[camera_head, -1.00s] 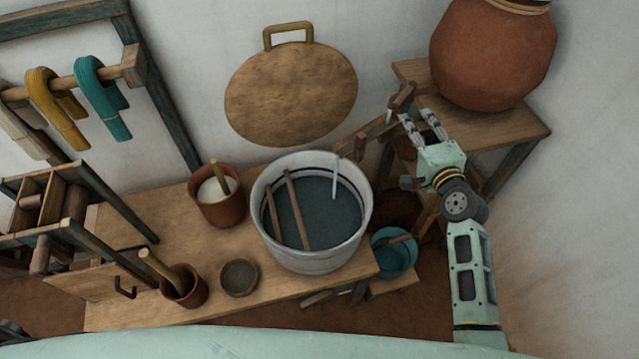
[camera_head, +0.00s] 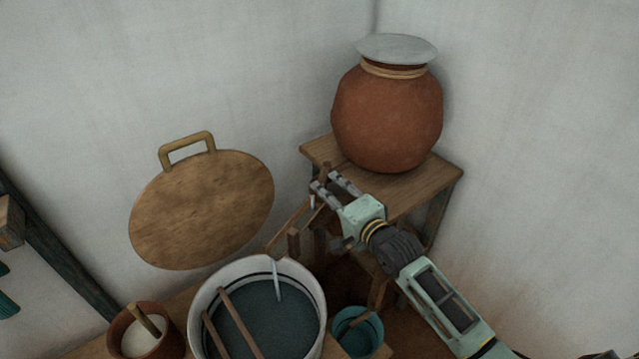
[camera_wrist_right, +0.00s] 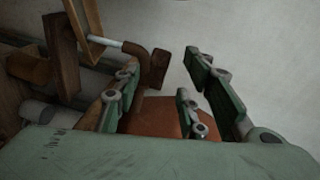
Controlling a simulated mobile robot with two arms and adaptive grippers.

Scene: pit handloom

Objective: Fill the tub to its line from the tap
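The pale tub (camera_head: 205,303) stands on the low bench, with dark liquid (camera_head: 270,328) inside. A dark line (camera_head: 240,277) runs around its inner wall, above the liquid. A thin pale stream (camera_head: 277,282) falls into the tub from a wooden spout (camera_head: 293,242). The brown tap handle (camera_head: 326,170) is beside the stool; in the wrist view the tap (camera_wrist_right: 138,54) lies close to the fingers. My right gripper (camera_head: 328,184) is open at the tap; it also shows in the wrist view (camera_wrist_right: 165,85). I cannot tell whether it touches the handle. My left gripper is not in view.
A big clay jar (camera_head: 388,118) with a grey lid (camera_head: 397,48) stands on a wooden stool (camera_head: 440,180). A round wooden lid (camera_head: 205,205) leans on the wall. A teal bucket (camera_head: 357,335) and a clay pot (camera_head: 165,345) flank the tub. Sticks (camera_head: 240,322) lie across it.

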